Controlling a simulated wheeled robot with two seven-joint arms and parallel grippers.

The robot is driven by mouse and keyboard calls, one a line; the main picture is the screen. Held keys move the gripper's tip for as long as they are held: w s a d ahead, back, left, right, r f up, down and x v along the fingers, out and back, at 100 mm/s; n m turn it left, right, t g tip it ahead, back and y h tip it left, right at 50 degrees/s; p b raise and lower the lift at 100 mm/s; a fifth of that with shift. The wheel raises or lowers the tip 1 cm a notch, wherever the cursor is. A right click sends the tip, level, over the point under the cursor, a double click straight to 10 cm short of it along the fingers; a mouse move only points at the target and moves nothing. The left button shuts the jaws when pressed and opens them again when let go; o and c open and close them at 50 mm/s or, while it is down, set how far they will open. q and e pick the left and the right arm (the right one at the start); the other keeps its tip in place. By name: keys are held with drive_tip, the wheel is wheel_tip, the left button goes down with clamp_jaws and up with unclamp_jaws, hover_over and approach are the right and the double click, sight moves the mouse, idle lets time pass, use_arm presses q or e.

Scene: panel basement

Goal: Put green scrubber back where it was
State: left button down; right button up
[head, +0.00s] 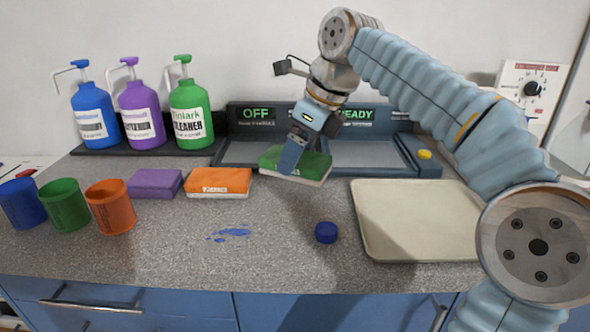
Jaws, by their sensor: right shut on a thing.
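The green scrubber (313,166) has a green top and a pale underside. It is at the front edge of the dark panel station, to the right of the orange scrubber (219,181). My right gripper (292,158) reaches down from above and is shut on the green scrubber, with a finger across its near left side. The scrubber looks slightly tilted; I cannot tell whether it touches the counter. My left gripper is not in view.
A purple scrubber (155,183) lies left of the orange one. Blue, green and orange cups (110,206) stand at the left. Pump bottles (191,115) stand behind. A blue spill (231,234), a blue cap (326,232) and a beige tray (416,222) are in front. A panel station (240,153) has a yellow button (424,154).

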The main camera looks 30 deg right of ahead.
sight(295, 171)
drive_tip(key=f, duration=0.2)
drive_tip(key=w+f, duration=0.1)
drive_tip(key=f, duration=0.1)
drive_tip(key=shift+w+d, duration=0.15)
drive_tip(key=shift+w, duration=0.05)
drive_tip(key=shift+f, duration=0.4)
drive_tip(key=shift+f, duration=0.1)
drive_tip(key=o, duration=0.9)
drive_tip(key=shift+o, duration=0.2)
drive_tip(key=v, duration=1.2)
